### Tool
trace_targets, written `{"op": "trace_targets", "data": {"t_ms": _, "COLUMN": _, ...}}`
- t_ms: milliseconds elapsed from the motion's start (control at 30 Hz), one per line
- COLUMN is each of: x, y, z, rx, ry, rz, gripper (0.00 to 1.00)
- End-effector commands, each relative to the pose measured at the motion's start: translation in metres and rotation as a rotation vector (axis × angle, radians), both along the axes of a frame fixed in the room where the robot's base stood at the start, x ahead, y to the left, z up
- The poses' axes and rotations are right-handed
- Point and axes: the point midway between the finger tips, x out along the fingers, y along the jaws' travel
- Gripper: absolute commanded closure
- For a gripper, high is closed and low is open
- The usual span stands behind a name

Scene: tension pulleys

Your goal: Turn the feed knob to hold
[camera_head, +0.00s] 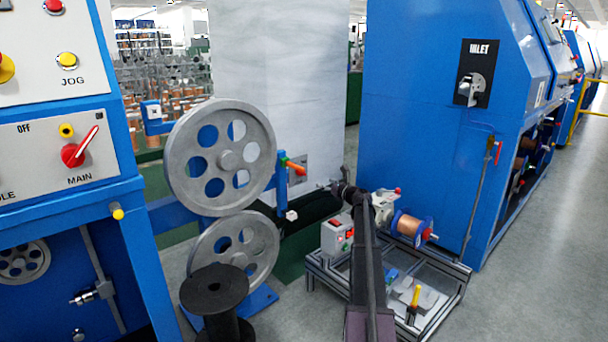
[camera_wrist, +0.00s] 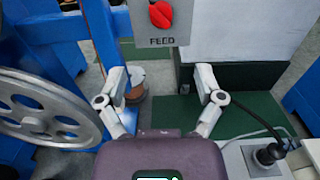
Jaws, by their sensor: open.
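The red feed knob (camera_wrist: 160,14) sits on a grey plate (camera_wrist: 164,32) marked FEED, at the top of the wrist view. The frame cuts off the plate's top, so its position marks are out of sight and I cannot tell the setting. My gripper (camera_wrist: 162,88) is open and empty, its two fingers spread wide. The knob shows above and beyond the gap between them, apart from both. In the head view my gripper (camera_head: 338,187) is small, at the far end of my dark arm, right of the pulleys.
Two grey pulleys (camera_head: 221,157) stand left of my arm on a blue frame. A metal-framed cart (camera_head: 455,285) with a copper spool (camera_head: 408,225) stands to the right. A red MAIN switch (camera_head: 73,154) is at far left.

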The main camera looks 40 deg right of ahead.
Motion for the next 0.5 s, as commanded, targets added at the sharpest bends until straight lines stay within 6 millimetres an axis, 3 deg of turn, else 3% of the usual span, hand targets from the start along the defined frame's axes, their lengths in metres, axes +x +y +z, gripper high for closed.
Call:
{"op": "trace_targets", "data": {"t_ms": 267, "x": 0.003, "y": -0.002, "z": 0.0, "rx": 0.001, "ry": 0.0, "rz": -0.002, "gripper": 0.14}}
{"op": "trace_targets", "data": {"t_ms": 500, "x": 0.023, "y": -0.002, "z": 0.0, "rx": 0.001, "ry": 0.0, "rz": -0.002, "gripper": 0.14}}
